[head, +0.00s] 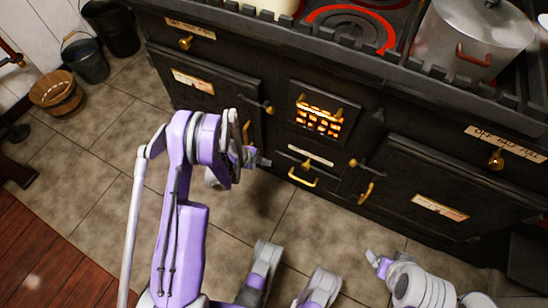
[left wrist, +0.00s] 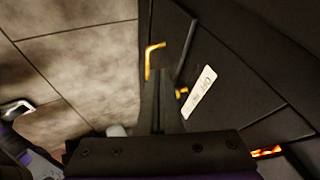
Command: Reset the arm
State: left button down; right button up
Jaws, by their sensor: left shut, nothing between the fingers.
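My left arm, purple and grey, rises through the left-centre of the head view. Its left gripper (head: 261,162) is in front of the black stove (head: 235,75), near the brass handles. In the left wrist view the dark fingers of this gripper (left wrist: 168,80) are together with nothing between them. A stove door with a brass handle (left wrist: 153,57) and a pale label (left wrist: 199,91) lies beyond them. My right arm shows at the lower right of the head view. Its small gripper end (head: 376,261) is over the floor, too small to tell its state.
A large lidded pot (head: 470,42) stands on the stove top beside a red-ringed burner (head: 345,25). A glowing grate (head: 318,116) is in the stove front. A wooden basket (head: 57,93) and dark buckets (head: 86,62) stand at upper left. Tiled floor (head: 85,140) is open between.

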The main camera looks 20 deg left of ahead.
pick_arm(q)
jog(key=shift+s+r, duration=0.1)
jog(key=shift+r, duration=0.05)
jog(key=s+d+r+n+y, duration=0.1)
jog(key=s+d+r+n, duration=0.15)
jog(key=r, duration=0.45)
jog(key=s+d+r+n+g+y, duration=0.1)
jog(key=s+d+r+n, duration=0.15)
jog(key=r, duration=0.45)
jog(key=s+d+r+n, duration=0.2)
jog(key=r+n, duration=0.1)
jog(key=r, duration=0.4)
jog(key=s+d+r+n+y, duration=0.1)
jog(key=s+r+n, duration=0.35)
jog(key=s, duration=0.45)
jog(key=s+d+r+n+y, duration=0.1)
jog(key=s+r+n+y, duration=0.15)
jog(key=s+n, duration=0.45)
notch_tip(320, 180, up, 28)
jog(key=m+p, duration=0.2)
jog(key=p, duration=2.1)
jog(key=shift+s+a+f+t+h, duration=0.25)
jog(key=shift+t+h, duration=0.1)
jog(key=shift+t, duration=0.05)
pick_arm(e)
notch_tip(320, 180, up, 27)
jog(key=w+t, duration=0.1)
jog(key=shift+f, duration=0.2)
